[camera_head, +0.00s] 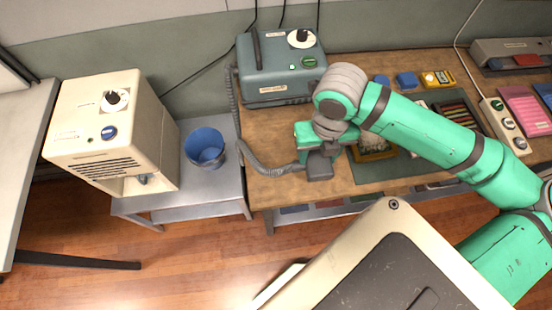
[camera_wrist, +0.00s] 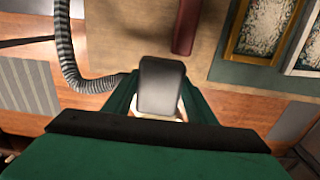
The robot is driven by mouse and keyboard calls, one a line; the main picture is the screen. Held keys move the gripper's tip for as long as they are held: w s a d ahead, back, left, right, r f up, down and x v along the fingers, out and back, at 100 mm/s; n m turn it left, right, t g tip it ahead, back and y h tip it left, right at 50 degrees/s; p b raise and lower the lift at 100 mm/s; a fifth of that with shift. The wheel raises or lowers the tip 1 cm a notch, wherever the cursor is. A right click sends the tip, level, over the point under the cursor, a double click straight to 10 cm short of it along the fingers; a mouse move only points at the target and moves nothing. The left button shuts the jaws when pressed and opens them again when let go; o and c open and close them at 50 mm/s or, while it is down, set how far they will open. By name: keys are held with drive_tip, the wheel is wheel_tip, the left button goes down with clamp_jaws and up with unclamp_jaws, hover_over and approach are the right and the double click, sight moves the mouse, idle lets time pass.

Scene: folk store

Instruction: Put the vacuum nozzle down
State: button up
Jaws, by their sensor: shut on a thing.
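The vacuum nozzle (camera_head: 320,168) is a dark grey block-like head on a ribbed grey hose (camera_head: 262,168). My gripper (camera_head: 318,150) is shut on it, near the front edge of the wooden workbench (camera_head: 270,130). In the wrist view the nozzle (camera_wrist: 162,85) sits between my fingers, with the hose (camera_wrist: 66,50) curving in from the left. I cannot tell whether the nozzle touches the bench. The hose runs from the blue-grey vacuum unit (camera_head: 280,72) at the back left of the bench.
A green mat (camera_head: 370,183) with gold-framed pieces (camera_wrist: 265,28) lies to the right. A dark red bar (camera_wrist: 187,25) lies ahead in the wrist view. A blue bucket (camera_head: 204,147) and cream machine (camera_head: 110,130) stand left. Bare bench shows between hose and mat.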

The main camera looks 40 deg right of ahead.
drive_tip(key=w+a+f, duration=0.1)
drive_tip(key=w+f, duration=0.1)
drive_tip(key=w, duration=0.1)
drive_tip(key=w+a+f, duration=0.1)
drive_tip(key=w+f, duration=0.1)
drive_tip(key=w, duration=0.1)
drive_tip(key=w+a+f, duration=0.2)
drive_tip(key=w+f, duration=0.1)
drive_tip(key=shift+w, duration=0.35)
drive_tip(key=shift+w+a+f, duration=0.2)
drive_tip(key=shift+w+f, duration=0.3)
drive_tip(key=shift+f, duration=0.2)
drive_tip(key=f, duration=0.3)
drive_tip(key=shift+w+a, duration=0.15)
drive_tip(key=shift+w, duration=0.1)
drive_tip(key=shift+f, duration=0.3)
drive_tip(key=shift+f, duration=0.15)
drive_tip(key=o, duration=1.4)
drive_tip(key=shift+s, duration=0.15)
